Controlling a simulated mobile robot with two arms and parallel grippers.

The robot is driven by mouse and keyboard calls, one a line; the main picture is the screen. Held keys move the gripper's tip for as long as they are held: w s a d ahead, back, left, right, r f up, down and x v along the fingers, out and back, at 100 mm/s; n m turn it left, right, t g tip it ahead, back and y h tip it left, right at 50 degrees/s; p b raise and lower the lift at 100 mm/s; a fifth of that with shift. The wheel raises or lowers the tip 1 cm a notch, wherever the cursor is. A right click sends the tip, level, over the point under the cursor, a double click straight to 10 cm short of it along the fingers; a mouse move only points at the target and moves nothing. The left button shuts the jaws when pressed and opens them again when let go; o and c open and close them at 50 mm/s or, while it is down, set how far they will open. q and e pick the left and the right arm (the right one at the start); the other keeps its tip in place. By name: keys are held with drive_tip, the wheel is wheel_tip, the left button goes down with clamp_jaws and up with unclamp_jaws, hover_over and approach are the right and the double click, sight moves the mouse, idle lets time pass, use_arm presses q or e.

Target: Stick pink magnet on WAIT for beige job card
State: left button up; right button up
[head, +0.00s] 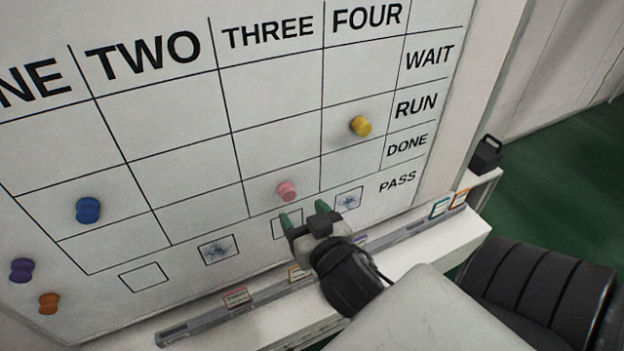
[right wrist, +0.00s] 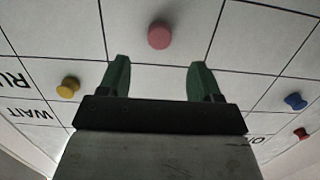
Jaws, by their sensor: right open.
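The pink magnet (head: 287,191) is on the whiteboard (head: 180,108), in column THREE, row DONE. It also shows in the right wrist view (right wrist: 161,35), ahead of the fingertips and about midway between them. My right gripper (head: 303,211) is open and empty, its green fingers (right wrist: 160,75) pointing at the board just below the magnet and apart from it. The WAIT row (head: 429,57) is the top row under the column names. In the rail, a card with an orange-beige edge (head: 298,273) is partly hidden by my gripper; I cannot tell if it is the beige job card. My left gripper is out of view.
A yellow magnet (head: 361,126) is in FOUR, RUN. A blue magnet (head: 88,210) is in ONE; purple (head: 21,270) and orange (head: 49,303) magnets sit lower left. A grey rail (head: 205,326) holds several cards below the board. A black object (head: 486,154) stands at the ledge's right end.

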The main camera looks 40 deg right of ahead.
sight(290, 196)
drive_tip(key=p+x, duration=0.1)
drive_tip(key=x, duration=0.4)
drive_tip(key=shift+w+d+p, duration=0.2)
drive_tip(key=shift+w+p, duration=0.1)
drive_tip(key=shift+w, duration=0.1)
drive_tip(key=shift+w+d+f, duration=0.15)
drive_tip(key=shift+w, duration=0.45)
drive_tip(key=shift+c, duration=0.4)
drive_tip(key=c, duration=0.9)
drive_tip(key=shift+s, duration=0.3)
drive_tip(key=shift+v, duration=1.25)
drive_tip(key=shift+f, duration=0.2)
drive_tip(key=shift+f+v, duration=0.2)
drive_tip(key=shift+v, duration=1.3)
drive_tip(key=shift+f+v, duration=0.2)
drive_tip(key=shift+v, duration=1.35)
